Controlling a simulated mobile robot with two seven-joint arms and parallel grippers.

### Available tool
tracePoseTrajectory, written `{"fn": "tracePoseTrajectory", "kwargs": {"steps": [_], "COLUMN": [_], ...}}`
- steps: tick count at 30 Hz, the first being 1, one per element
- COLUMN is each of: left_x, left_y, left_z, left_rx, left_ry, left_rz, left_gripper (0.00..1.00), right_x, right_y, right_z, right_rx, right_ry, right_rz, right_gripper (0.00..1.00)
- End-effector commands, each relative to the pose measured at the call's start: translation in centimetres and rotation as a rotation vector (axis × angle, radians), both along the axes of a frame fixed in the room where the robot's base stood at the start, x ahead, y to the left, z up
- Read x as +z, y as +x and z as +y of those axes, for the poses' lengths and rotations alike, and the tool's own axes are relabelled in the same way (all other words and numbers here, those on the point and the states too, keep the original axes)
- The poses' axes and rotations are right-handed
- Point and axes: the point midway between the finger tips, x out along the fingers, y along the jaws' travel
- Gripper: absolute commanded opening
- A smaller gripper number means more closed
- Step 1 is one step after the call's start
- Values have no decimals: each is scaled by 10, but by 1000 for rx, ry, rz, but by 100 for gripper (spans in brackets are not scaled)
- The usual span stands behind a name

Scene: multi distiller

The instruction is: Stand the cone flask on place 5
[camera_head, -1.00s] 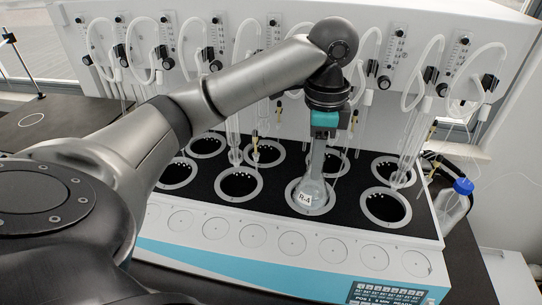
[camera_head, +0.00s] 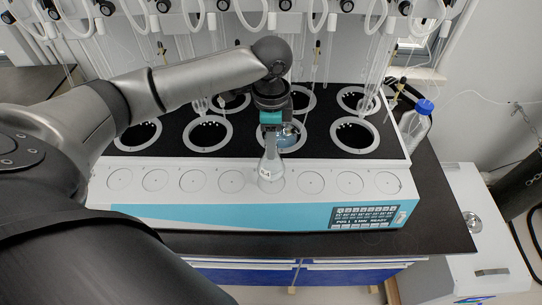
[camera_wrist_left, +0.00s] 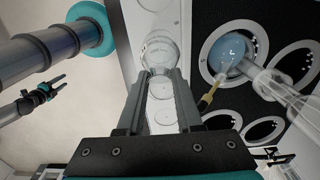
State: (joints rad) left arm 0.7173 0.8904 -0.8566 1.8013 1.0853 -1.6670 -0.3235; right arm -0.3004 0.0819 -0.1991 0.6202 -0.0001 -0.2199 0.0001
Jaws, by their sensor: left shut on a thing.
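The clear cone flask (camera_head: 271,168) has a white label on its side. My left gripper (camera_head: 271,127) is shut on its neck from above. The flask is upright over the front row of round marks on the white ledge and covers one of them; I cannot tell whether its base touches. In the left wrist view the flask (camera_wrist_left: 160,48) shows just beyond the fingertips (camera_wrist_left: 160,75).
Behind the ledge is a black deck with ringed wells (camera_head: 207,135). A round glass with blue liquid (camera_wrist_left: 230,50) sits in a well behind the flask. Glass tubes hang over the deck. A blue-capped bottle (camera_head: 415,124) stands at the right. Marks either side (camera_head: 311,182) are bare.

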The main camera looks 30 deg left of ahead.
Motion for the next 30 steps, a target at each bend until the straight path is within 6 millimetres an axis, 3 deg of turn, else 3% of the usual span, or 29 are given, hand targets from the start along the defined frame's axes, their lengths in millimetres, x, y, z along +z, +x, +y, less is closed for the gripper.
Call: {"fn": "tracePoseTrajectory", "kwargs": {"steps": [8, 15, 26, 27, 30], "left_x": [-19, -51, -55, -56, -56], "left_y": [0, 0, 0, 0, 0], "left_z": [0, 0, 0, 0, 0], "left_rx": [2, 1, 1, 1, 1], "left_ry": [-1, 0, 1, 0, 1], "left_rz": [1, 0, -1, 0, -1], "left_gripper": [0, 0, 0, 36, 47], "right_x": [-1, -3, -2, -2, -2], "right_y": [0, 1, 1, 1, 1], "right_z": [0, 0, 1, 1, 1], "right_rx": [0, 0, 1, 1, 1], "right_ry": [0, 0, 1, 1, 1], "right_rz": [-1, -1, -1, -1, -1], "right_gripper": [50, 50, 50, 50, 50]}}
